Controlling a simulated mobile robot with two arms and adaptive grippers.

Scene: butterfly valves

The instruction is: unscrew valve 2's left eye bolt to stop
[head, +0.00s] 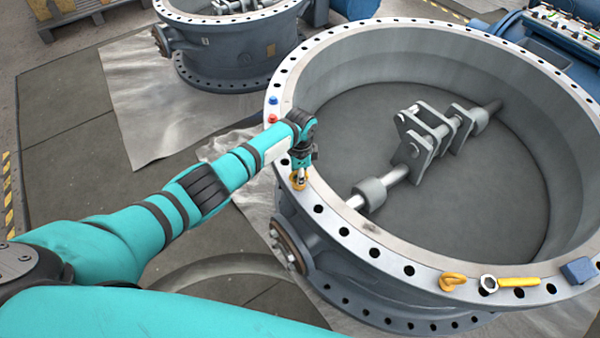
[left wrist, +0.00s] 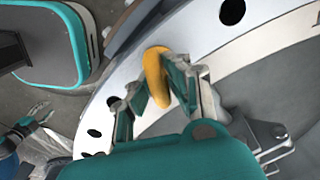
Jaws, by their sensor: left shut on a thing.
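The large valve in front has a wide grey flange ring (head: 413,254) with bolt holes. A yellow eye bolt (head: 297,185) stands on the left part of this ring. My left gripper (head: 299,177) comes down on it from above and is shut on its ring. In the left wrist view the yellow ring (left wrist: 153,72) sits between the two fingertips (left wrist: 160,82). The bolt's shank and thread are hidden, so I cannot tell how deep it sits. A second yellow eye bolt (head: 453,281) is on the near right part of the ring. My right gripper is not in view.
A yellow-handled tool (head: 517,282) and a blue block (head: 578,270) lie on the near right flange. A blue cap (head: 273,100) and a red cap (head: 271,119) sit on its left. Inside is a shaft with a linkage (head: 424,132). Another valve (head: 225,55) stands behind.

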